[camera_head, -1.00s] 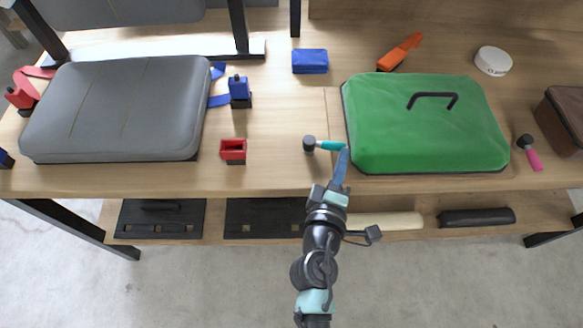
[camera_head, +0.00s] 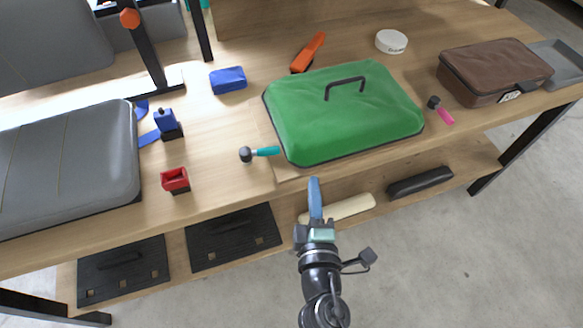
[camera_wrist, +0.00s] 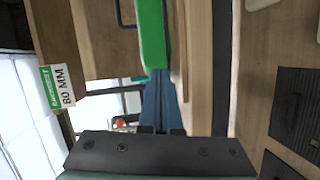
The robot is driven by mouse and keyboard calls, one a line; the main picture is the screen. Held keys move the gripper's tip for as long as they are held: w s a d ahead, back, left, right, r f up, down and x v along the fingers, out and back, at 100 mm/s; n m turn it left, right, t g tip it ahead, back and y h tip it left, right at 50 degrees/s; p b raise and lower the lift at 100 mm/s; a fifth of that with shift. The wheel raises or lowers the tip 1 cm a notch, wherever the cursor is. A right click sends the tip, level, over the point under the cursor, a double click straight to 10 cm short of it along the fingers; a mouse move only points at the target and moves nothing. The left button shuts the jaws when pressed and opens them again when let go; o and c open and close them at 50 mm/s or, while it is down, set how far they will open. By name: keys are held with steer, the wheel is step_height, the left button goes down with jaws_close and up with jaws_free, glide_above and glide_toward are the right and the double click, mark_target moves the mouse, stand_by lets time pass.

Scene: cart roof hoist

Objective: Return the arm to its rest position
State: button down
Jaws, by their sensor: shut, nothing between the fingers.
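My gripper (camera_head: 315,190) is shut and empty. In the head view its blue fingers point up toward the bench's front edge, in front of the green lidded case (camera_head: 340,115) and apart from it. In the wrist view the closed blue fingers (camera_wrist: 161,103) show in the middle, with the case's green side (camera_wrist: 152,35) above them. My arm comes up from the bottom of the head view.
The wooden bench (camera_head: 225,130) holds a teal-handled hammer (camera_head: 262,152), a red block (camera_head: 175,180), a blue box (camera_head: 228,80), a grey cushion (camera_head: 65,165) and a brown case (camera_head: 490,75). A lower shelf carries black plates (camera_head: 235,238). Floor in front is clear.

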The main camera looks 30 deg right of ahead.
steer(key=shift+s+d+r, duration=0.15)
steer(key=shift+s+d, duration=0.15)
steer(key=shift+s, duration=0.35)
steer(key=shift+s+d+r, duration=0.15)
steer(key=shift+s+d, duration=0.15)
steer(key=shift+s, duration=0.3)
steer(key=w+a+r+m+t+p, duration=0.2)
steer(key=w+a+r+m, duration=0.15)
steer(key=r, duration=0.95)
steer(key=w+a+r+m+t+p, duration=0.2)
steer(key=w+a+r+m, duration=0.15)
steer(key=r, duration=0.85)
steer(key=w+a+r+m+t+p, duration=0.2)
steer(key=w+r+m+p, duration=0.15)
steer(key=r, duration=0.95)
steer(key=s+a+r+t+y+p, duration=0.1)
steer(key=s+a+r+t+y, duration=0.1)
steer(key=r, duration=0.7)
steer(key=s+a+r+t+y+p, duration=0.1)
steer(key=a+r, duration=0.4)
steer(key=r, duration=0.5)
steer(key=s+a+r+t+y+p, duration=0.1)
steer(key=s+a+r+t+y, duration=0.2)
steer(key=r, duration=0.7)
steer(key=s+a+y, duration=0.1)
steer(key=s, duration=0.1)
steer(key=shift+s+a+t, duration=0.2)
steer(key=shift+s+t, duration=0.1)
steer(key=shift+t, duration=0.1)
steer(key=shift+m, duration=0.25)
